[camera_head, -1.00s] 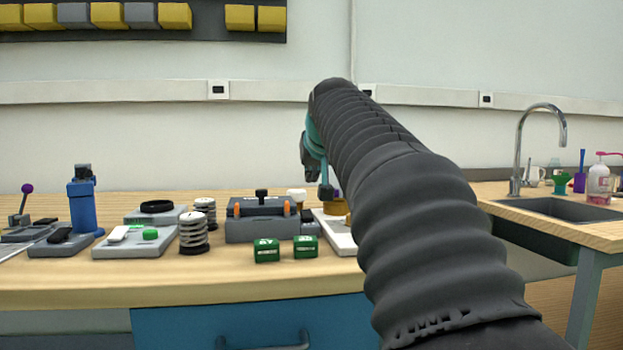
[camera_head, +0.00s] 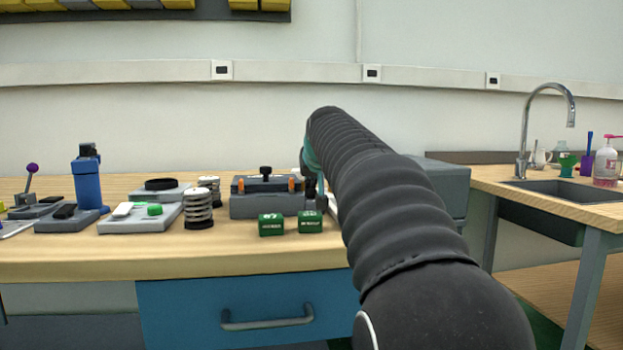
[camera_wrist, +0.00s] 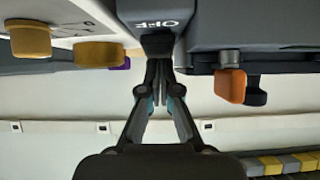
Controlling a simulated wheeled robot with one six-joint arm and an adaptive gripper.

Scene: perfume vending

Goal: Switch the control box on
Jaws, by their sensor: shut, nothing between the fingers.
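In the wrist view, which looks upside down, a grey control box (camera_wrist: 165,12) carries the white word OFF. A dark switch (camera_wrist: 157,43) sticks out by that word. My gripper (camera_wrist: 160,62) is shut and empty, with its fingertips right at the switch. I cannot tell whether they touch it or only come close. In the head view, my gripper (camera_head: 320,195) is low over the bench, right of the case with orange latches (camera_head: 265,205). My arm hides most of the gripper and the control box there.
In the wrist view, a panel with yellow knobs (camera_wrist: 98,54) stands left of the switch, and an orange latch (camera_wrist: 230,85) right of it. In the head view, two green boxes (camera_head: 271,225) (camera_head: 310,221) stand at the bench front. The sink (camera_head: 550,190) is at right.

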